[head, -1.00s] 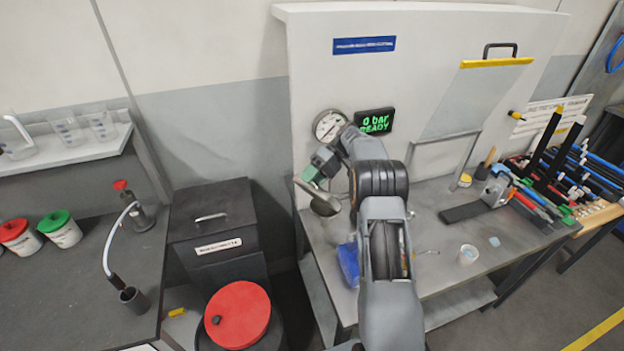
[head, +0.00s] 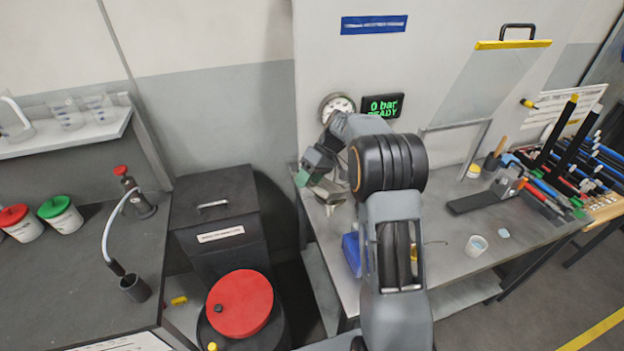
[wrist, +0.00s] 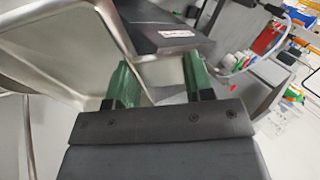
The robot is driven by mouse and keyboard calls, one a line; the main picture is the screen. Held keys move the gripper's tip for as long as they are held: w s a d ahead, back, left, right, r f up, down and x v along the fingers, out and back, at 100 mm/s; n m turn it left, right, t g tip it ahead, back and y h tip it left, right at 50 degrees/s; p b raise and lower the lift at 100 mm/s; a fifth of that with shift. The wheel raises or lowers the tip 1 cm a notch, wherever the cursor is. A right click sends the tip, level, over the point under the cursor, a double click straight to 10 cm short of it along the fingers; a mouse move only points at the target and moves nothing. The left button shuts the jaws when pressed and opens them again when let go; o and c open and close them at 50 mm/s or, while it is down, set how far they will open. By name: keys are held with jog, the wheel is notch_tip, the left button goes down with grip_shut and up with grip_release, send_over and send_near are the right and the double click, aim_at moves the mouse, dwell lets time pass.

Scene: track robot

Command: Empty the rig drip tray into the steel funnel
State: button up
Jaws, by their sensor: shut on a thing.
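My gripper (head: 303,179) is at the left end of the grey bench, below the pressure gauge. Its green fingers also show in the wrist view (wrist: 160,83), shut on a bare-metal vessel that I take for the drip tray (wrist: 62,50). The tray's sloping walls and rim fill the upper left of the wrist view, and it looks tilted. In the head view a small part of shiny metal (head: 328,191) shows beside the fingers, over the bench. I cannot tell whether this is the tray or the steel funnel. The tray's contents are not visible.
A black lidded bin (head: 218,212) and a red-lidded drum (head: 240,303) stand left of the bench. A blue object (head: 351,253) and a white cup (head: 476,246) sit on the bench. Several tools crowd its right end. A hose stand (head: 137,196) is on the left counter.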

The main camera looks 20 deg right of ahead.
notch_tip(320, 180, down, 6)
jog(key=s+a+t+h+b, duration=0.25)
jog(key=h+b, duration=0.35)
jog(key=b, duration=0.5)
jog(key=shift+n+t, duration=0.3)
jog(key=shift+t, duration=0.15)
jog(key=shift+w+r+p, duration=0.15)
jog(key=shift+r+p, duration=0.6)
jog(key=shift+r, duration=0.15)
jog(key=shift+w+r+p, duration=0.2)
jog(key=shift+r+p, duration=0.5)
jog(key=shift+r, duration=0.2)
jog(key=shift+w+r+p, duration=0.15)
jog(key=shift+r+p, duration=0.6)
jog(key=shift+r, duration=0.15)
